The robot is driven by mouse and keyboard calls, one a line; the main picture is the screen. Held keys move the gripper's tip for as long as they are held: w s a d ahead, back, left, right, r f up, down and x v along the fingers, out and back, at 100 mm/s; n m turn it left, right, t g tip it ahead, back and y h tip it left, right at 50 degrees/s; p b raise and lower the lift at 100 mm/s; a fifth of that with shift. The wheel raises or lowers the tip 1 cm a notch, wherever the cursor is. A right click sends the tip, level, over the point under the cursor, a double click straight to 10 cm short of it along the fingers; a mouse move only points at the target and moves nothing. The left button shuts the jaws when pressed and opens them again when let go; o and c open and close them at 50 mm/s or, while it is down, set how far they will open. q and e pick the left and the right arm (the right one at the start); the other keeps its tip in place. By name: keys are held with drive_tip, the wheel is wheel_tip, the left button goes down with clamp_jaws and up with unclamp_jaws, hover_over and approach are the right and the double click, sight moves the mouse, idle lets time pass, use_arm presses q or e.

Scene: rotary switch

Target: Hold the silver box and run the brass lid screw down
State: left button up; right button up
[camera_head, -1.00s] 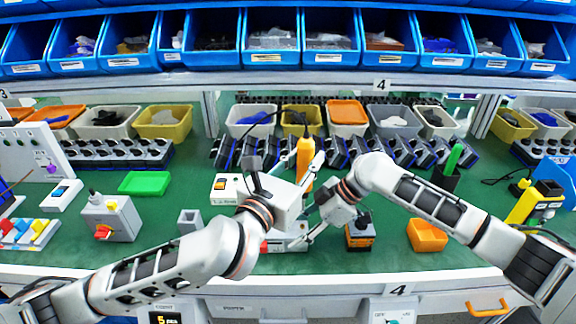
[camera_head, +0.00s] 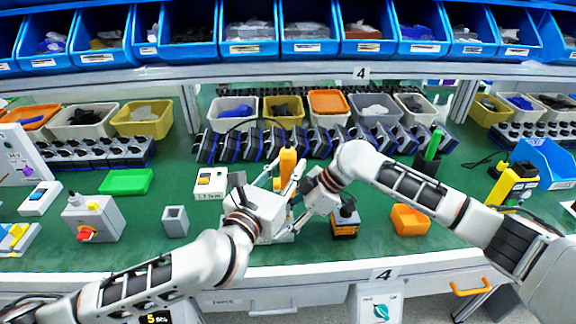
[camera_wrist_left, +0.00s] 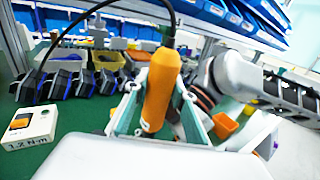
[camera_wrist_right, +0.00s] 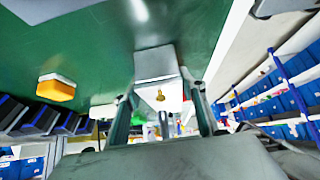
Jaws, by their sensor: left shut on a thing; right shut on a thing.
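My left gripper (camera_wrist_left: 156,92) is shut on an orange screwdriver (camera_wrist_left: 162,80) with a black cable at its top. In the head view the screwdriver (camera_head: 288,165) stands nearly upright, close beside my right gripper. My right gripper (camera_wrist_right: 160,90) is shut on the silver box (camera_wrist_right: 155,62), its fingers on either side. The brass lid screw (camera_wrist_right: 160,97) shows small between those fingers in the right wrist view. In the head view my arms and grippers hide most of the box. The screwdriver's tip is hidden, so I cannot tell whether it touches the screw.
A 1.2 N·m control box (camera_head: 210,183) stands left of the grippers. A grey block (camera_head: 175,221) and a switch box with a red knob (camera_head: 92,218) are further left. A black-and-orange block (camera_head: 345,219) and an orange bin (camera_head: 411,220) stand close on the right.

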use_arm(q)
drive_tip(key=shift+r, duration=0.1)
clamp_jaws()
use_arm(e)
drive_tip(key=o, duration=0.6)
drive_tip(key=c, duration=0.6)
use_arm(q)
drive_tip(key=shift+f, duration=1.2)
idle(1.0)
drive_tip(key=shift+r, duration=2.4)
